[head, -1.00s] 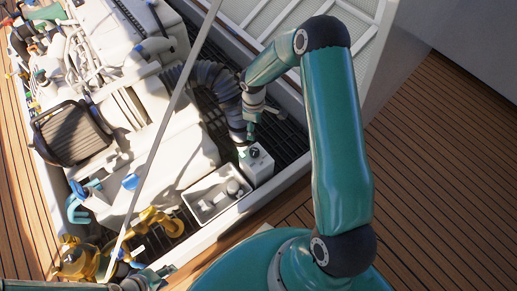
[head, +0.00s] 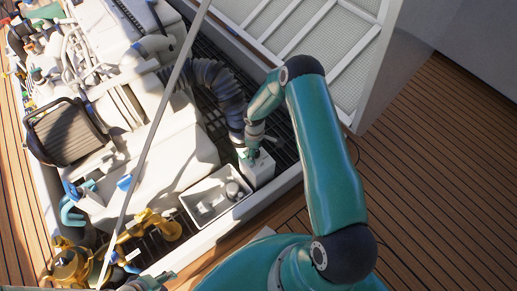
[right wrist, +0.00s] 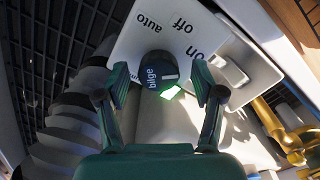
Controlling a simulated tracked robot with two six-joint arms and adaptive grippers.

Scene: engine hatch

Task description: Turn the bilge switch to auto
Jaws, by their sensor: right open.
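The bilge switch is a dark round knob (right wrist: 158,70) lettered "bilge" on a white box, with "auto", "off" and "on" printed around it. A light mark on the knob points right, on the side of "on". In the head view the white switch box (head: 262,170) stands in the hatch, its knob hidden by my right gripper (head: 250,153). In the right wrist view my right gripper (right wrist: 160,74) is open, one finger on each side of the knob, with visible gaps. My left gripper (head: 152,283) shows small at the bottom edge; its jaws are unclear.
A grey open tray (head: 212,205) sits beside the switch box. A ribbed dark hose (head: 222,88) rises behind my right gripper. A thin pale rod (head: 150,150) crosses the engine. Yellow pipework (head: 155,222) lies at the lower left, and the wooden deck (head: 440,170) is clear.

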